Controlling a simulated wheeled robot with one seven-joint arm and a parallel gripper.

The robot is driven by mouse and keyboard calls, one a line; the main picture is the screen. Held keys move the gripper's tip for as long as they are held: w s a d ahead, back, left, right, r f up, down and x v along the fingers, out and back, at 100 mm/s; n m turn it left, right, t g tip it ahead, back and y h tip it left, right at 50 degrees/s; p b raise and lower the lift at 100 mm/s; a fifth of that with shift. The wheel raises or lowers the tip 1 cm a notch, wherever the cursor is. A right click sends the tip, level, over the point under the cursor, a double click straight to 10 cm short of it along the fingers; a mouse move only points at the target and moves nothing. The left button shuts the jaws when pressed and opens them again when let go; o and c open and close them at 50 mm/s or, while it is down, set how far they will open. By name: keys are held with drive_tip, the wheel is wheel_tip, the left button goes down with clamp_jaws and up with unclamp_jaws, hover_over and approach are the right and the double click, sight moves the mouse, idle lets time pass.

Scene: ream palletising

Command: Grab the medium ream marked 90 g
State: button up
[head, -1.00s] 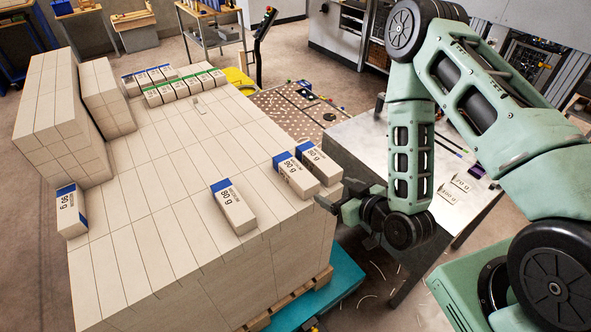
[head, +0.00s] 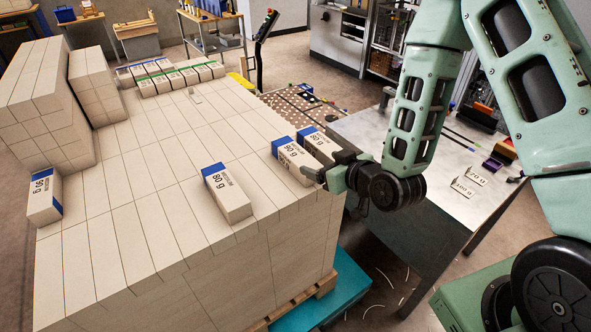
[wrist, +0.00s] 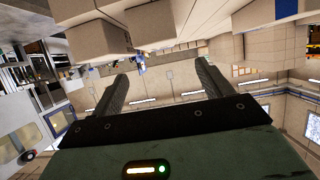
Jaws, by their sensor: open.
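The ream marked 90 g (head: 44,198), white with a blue end band, lies at the left edge of the big stack's top, beside a taller block of reams.
The stack's flat top (head: 150,150) is mostly clear. Taller blocks (head: 40,100) rise at its left, and small green-banded reams (head: 180,78) line the back. A metal table (head: 440,190) with number cards stands right. The stack sits on a pallet (head: 290,306) over a teal base.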

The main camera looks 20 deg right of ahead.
sight(300, 156)
drive_tip(key=x, duration=0.4)
drive_tip(key=shift+w+a+b, duration=0.1)
drive_tip(key=shift+w+b, duration=0.15)
drive_tip(key=shift+b, duration=0.1)
drive_tip(key=shift+f+p+x, duration=0.15)
drive_tip(key=shift+p+x, duration=0.5)
drive_tip(key=shift+x, duration=0.8)
drive_tip(key=shift+f+p+x, duration=0.2)
drive_tip(key=shift+p+x, duration=0.4)
drive_tip(key=shift+x, duration=0.85)
drive_tip(key=shift+s, duration=0.1)
drive_tip(key=c, duration=1.3)
